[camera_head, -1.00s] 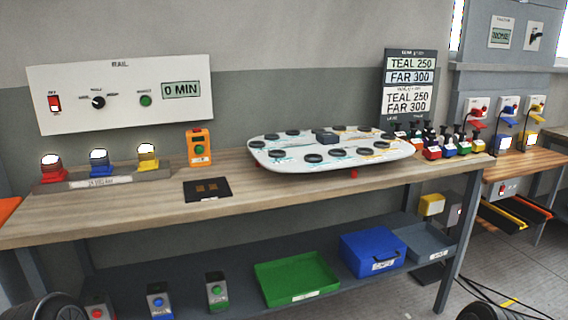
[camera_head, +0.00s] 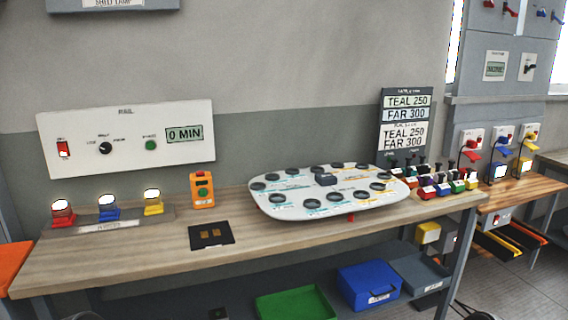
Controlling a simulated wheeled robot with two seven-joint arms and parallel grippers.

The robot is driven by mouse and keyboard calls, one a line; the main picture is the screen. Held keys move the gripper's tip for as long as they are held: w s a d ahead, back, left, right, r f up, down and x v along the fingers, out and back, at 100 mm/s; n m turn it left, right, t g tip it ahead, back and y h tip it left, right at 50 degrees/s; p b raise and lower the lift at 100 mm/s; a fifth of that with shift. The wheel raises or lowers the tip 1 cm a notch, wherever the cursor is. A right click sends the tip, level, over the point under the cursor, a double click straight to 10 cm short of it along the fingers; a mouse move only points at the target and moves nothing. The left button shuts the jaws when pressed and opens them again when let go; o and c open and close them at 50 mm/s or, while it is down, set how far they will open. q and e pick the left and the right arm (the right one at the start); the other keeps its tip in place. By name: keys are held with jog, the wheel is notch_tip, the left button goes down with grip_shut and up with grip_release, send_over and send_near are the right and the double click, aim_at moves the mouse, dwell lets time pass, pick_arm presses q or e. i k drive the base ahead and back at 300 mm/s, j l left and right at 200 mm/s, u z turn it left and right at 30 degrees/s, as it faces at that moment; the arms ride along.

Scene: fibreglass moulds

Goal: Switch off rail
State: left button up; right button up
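The white RAIL panel (camera_head: 128,142) is on the wall at the left, above the workbench. At its left end is a small red switch (camera_head: 64,149) with a lit whitish lower part; its lettering is too small to read. A black knob (camera_head: 105,148) and a green round button (camera_head: 151,145) sit to its right. The panel's display (camera_head: 184,135) reads 0 MIN. Below the panel, red (camera_head: 62,213), blue (camera_head: 108,207) and yellow (camera_head: 153,201) lamps glow white on top. Neither of my grippers is in view.
The wooden bench (camera_head: 130,255) spans the front. On it are an orange box with a green button (camera_head: 202,190), a black pad (camera_head: 211,234) and a white oval board with black rings (camera_head: 270,209). Several small coloured bottles (camera_head: 443,187) stand at the right. Green (camera_head: 296,305) and blue (camera_head: 369,285) bins sit below.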

aim_at(63, 149)
jog(key=u, duration=1.25)
jog(key=i+j, duration=0.25)
jog(key=j, duration=0.2)
jog(key=i+j+z, duration=0.1)
jog(key=i+j, duration=0.15)
jog(key=j, duration=0.25)
jog(key=i+j+z, duration=0.1)
jog(key=i+j, duration=0.15)
jog(key=j, duration=0.2)
jog(key=i+j, duration=0.2)
jog(key=j, duration=0.3)
jog(key=i+j+z, duration=0.1)
jog(key=j, duration=0.4)
jog(key=i+j, duration=0.3)
jog(key=j, duration=0.25)
jog(key=i+j+z, duration=0.15)
jog(key=j, duration=0.35)
jog(key=i+j, duration=0.25)
jog(key=j, duration=0.3)
